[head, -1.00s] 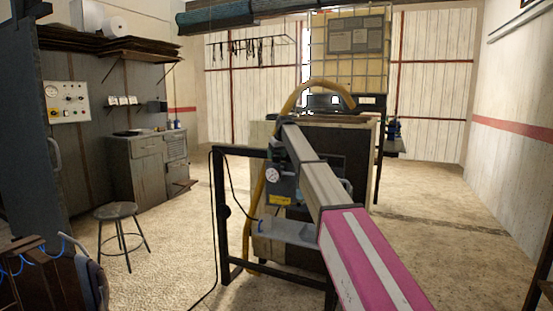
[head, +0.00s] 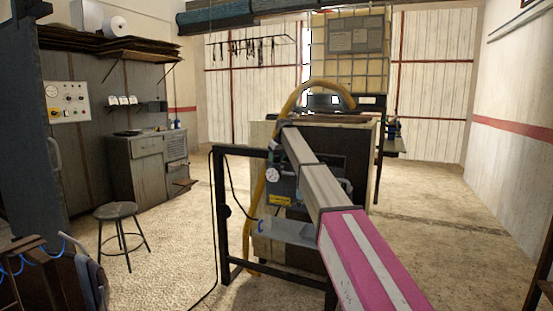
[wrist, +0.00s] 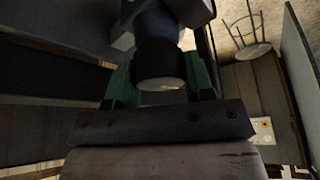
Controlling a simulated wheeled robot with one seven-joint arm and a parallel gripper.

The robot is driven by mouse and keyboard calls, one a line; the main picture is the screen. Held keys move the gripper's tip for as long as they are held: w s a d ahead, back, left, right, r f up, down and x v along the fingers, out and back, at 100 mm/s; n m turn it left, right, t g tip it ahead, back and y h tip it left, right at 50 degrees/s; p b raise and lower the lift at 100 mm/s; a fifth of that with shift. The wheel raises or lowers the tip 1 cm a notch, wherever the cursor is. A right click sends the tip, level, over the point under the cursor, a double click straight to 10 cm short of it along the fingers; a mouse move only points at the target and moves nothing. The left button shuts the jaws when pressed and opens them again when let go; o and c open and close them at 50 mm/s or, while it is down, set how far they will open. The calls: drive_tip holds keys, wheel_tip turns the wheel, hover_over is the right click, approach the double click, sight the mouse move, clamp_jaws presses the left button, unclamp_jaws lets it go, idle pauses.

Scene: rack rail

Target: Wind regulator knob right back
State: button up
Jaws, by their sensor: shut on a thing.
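The regulator (head: 281,186) hangs at the black frame in the middle of the head view, with a round white gauge (head: 272,174) and a yellow label on it. In the wrist view its dark round knob (wrist: 160,62) sits between the two green finger pads of my gripper (wrist: 161,82). My gripper is shut on the knob, with a pad on either side. The knob's marking and how far it is turned cannot be told. In the head view my gripper cannot be made out clearly.
A black metal frame (head: 219,215) and a yellow hose (head: 259,200) stand close by the regulator. A stool (head: 116,211) and a grey cabinet (head: 147,167) are at the left. The floor at the right is open.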

drive_tip(key=n+g+y, duration=0.1)
drive_tip(key=n, duration=0.3)
drive_tip(key=shift+w, duration=0.1)
drive_tip(key=n, duration=0.2)
drive_tip(key=n+g, duration=0.1)
drive_tip(key=shift+n+g+y, duration=0.3)
drive_tip(key=shift+n, duration=0.1)
drive_tip(key=n+g, duration=0.1)
drive_tip(key=n, duration=0.3)
drive_tip(key=shift+g, duration=0.4)
drive_tip(key=shift+n+g, duration=0.5)
drive_tip(key=shift+n, duration=1.2)
drive_tip(key=o, duration=0.9)
